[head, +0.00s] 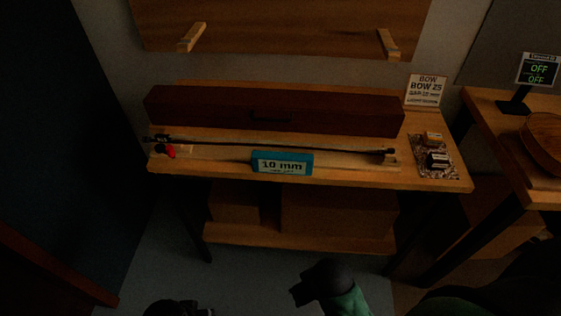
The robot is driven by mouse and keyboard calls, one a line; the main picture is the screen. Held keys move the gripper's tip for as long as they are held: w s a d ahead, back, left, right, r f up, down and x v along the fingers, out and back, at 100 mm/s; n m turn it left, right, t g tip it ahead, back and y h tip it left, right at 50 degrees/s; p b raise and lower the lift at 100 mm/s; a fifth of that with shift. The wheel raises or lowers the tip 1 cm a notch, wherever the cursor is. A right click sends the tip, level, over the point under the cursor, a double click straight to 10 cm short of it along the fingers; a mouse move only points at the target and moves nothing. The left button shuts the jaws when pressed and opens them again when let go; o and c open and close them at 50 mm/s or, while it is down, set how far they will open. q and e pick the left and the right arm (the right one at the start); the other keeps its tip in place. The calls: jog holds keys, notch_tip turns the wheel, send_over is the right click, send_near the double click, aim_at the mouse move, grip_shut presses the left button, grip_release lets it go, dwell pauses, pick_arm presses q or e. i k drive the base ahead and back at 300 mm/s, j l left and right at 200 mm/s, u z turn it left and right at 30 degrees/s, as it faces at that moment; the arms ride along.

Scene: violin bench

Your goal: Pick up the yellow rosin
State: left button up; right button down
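A small tan-yellow block (433,138), which looks like the yellow rosin, lies on the speckled mat (422,172) at the right end of the bench. A second small block (438,160), dark with a pale label, lies just in front of it on the same mat. Dark parts of my arms show at the bottom edge, a black part at left and a black and green part right of centre. No fingers can be made out on either, and both are well away from the blocks.
A long dark wooden case (275,112) lies along the bench (350,178). A bow (270,145) lies in front of it, near a blue "10 mm" block (282,163). A "BOW 25" sign (425,90) stands behind the mat. A second table (490,112) is at right.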

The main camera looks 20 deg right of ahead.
aim_at(430, 139)
jog(key=z, duration=1.6)
